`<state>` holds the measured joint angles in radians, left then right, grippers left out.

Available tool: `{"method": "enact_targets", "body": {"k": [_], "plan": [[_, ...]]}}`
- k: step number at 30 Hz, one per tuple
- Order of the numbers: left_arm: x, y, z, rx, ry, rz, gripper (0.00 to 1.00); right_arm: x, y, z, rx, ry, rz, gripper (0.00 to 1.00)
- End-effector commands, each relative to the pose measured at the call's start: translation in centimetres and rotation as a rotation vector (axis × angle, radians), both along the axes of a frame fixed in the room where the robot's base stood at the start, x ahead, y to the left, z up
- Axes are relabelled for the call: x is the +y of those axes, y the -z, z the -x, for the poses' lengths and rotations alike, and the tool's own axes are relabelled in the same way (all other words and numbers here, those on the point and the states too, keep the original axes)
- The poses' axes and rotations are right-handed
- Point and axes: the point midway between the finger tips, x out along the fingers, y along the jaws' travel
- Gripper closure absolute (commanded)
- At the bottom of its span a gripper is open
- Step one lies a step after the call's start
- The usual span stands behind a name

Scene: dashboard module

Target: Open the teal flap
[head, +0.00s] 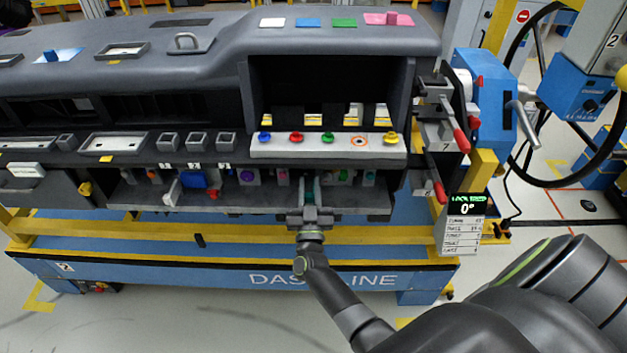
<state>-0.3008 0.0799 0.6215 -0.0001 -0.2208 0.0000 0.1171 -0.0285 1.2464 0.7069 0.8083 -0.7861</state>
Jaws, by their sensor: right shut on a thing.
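My right gripper (310,190) reaches up from the bottom of the head view to the lower shelf of the dashboard module. Its two fingers point away from me into the low slot and are shut on a small teal part, which I take to be the teal flap (309,184). The fingers and the shelf hide most of the flap, so its angle is hard to tell. My left gripper is not in view.
A strip with blue, red, green and yellow knobs (327,145) sits above the slot. Small coloured parts line the slot on both sides, including a blue block (194,179). Red-handled clamps (461,140) and a display reading 0° (466,207) are at the right.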

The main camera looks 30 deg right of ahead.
Motion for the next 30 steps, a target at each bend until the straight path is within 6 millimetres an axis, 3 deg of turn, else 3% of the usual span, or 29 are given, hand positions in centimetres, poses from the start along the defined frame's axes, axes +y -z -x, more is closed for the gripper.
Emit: {"method": "enact_targets", "body": {"k": [15, 30], "plan": [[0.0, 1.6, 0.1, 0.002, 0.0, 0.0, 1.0, 0.9, 0.3, -1.3, 0.003, 0.351, 0.001, 1.0], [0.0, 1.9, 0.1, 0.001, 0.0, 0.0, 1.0, 0.9, 0.0, -1.6, 0.001, 0.426, 0.002, 1.0]]}}
